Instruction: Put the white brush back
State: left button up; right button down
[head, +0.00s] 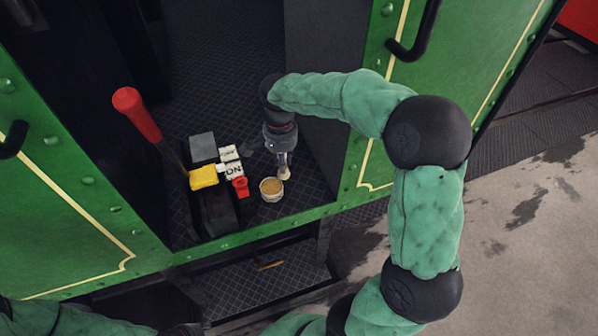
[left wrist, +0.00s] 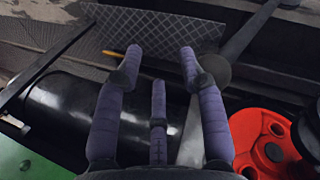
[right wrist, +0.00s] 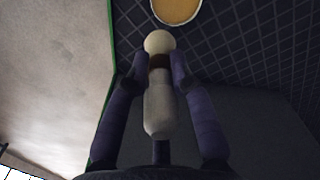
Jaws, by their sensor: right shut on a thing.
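The white brush (right wrist: 160,105), pale with a brown band and a rounded pale end, is between the fingers of my right gripper (right wrist: 160,75), which is shut on it. In the head view, my right gripper (head: 284,158) points down, and the brush's pale end (head: 284,174) shows below the fingers. A small round tin (head: 271,189) with tan contents stands on the cab floor just below and left of the brush end. The tin also shows beyond the brush in the right wrist view (right wrist: 177,8). My left gripper (left wrist: 155,60) is open and empty.
Left of the tin are a red can (head: 240,187), a yellow item (head: 203,177), white lettered blocks (head: 232,165) and a red-handled lever (head: 137,115). A brown-yellow stick (head: 268,265) lies on the lower step. A green panel (head: 480,70) borders the doorway at right.

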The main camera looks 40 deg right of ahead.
jog(key=d+f, duration=0.2)
jog(key=d+f+b, duration=0.1)
jog(key=d+f, duration=0.1)
jog(key=w+d+f+b, duration=0.1)
jog(key=d+f, duration=0.1)
jog(key=shift+d+f, duration=0.3)
jog(key=shift+f, duration=0.1)
jog(key=shift+f+b, duration=0.45)
jog(key=shift+f, duration=1.05)
jog(key=shift+f, duration=0.15)
jog(key=c, duration=1.1)
grip_release()
notch_tip(320, 180, up, 12)
jog(key=p, duration=0.3)
jog(key=shift+s, duration=0.1)
